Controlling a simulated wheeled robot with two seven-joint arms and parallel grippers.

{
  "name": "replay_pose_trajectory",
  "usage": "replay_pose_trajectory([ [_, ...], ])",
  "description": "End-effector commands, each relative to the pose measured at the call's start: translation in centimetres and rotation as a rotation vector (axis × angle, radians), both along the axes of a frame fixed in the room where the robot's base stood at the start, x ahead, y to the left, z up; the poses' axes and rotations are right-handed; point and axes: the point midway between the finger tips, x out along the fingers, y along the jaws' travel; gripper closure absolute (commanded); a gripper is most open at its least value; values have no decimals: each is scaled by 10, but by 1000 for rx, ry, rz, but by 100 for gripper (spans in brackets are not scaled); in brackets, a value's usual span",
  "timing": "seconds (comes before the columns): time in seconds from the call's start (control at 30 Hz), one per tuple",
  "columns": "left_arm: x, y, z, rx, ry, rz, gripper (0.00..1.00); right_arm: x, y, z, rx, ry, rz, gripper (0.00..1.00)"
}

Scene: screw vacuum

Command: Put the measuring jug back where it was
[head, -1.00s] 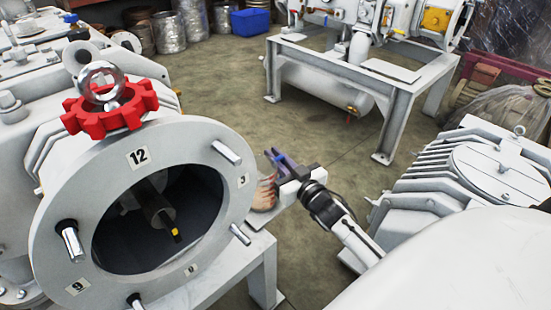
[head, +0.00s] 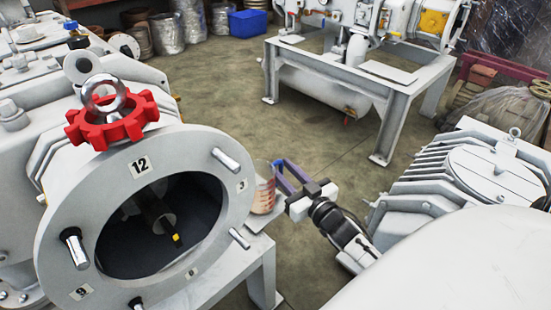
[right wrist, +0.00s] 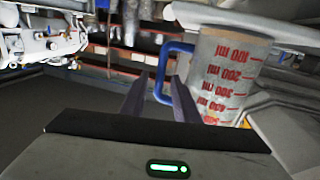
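The measuring jug (head: 264,190) is clear with red markings and a blue handle. In the head view it stands on a grey ledge (head: 258,220) at the right side of the big round flange, which partly hides it. In the right wrist view the jug (right wrist: 228,75) shows upside down, with its handle (right wrist: 160,75) ahead of and between the fingers. My right gripper (head: 287,173) is right of the jug at handle height. Its fingers are apart in the right wrist view (right wrist: 158,95), with a gap around the handle. My left gripper is not in view.
The grey flange (head: 236,215) with protruding bolts and a red star-shaped handwheel (head: 110,118) is close on the left. A ribbed grey machine (head: 470,175) stands at the right. A framed stand (head: 390,105) is behind. Open floor (head: 330,150) lies between them.

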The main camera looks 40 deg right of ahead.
Motion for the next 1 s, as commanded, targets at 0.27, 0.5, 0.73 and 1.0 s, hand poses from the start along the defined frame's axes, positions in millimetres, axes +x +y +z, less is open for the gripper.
replay_pose_trajectory([
  [0.27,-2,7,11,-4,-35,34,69,-55,6,2,1,2,-2,72],
  [0.5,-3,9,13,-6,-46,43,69,-70,8,2,0,-2,0,72],
  [0.73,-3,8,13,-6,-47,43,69,-70,8,1,0,-2,-1,72],
  [1.0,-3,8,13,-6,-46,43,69,-70,8,1,0,-1,-1,72],
])
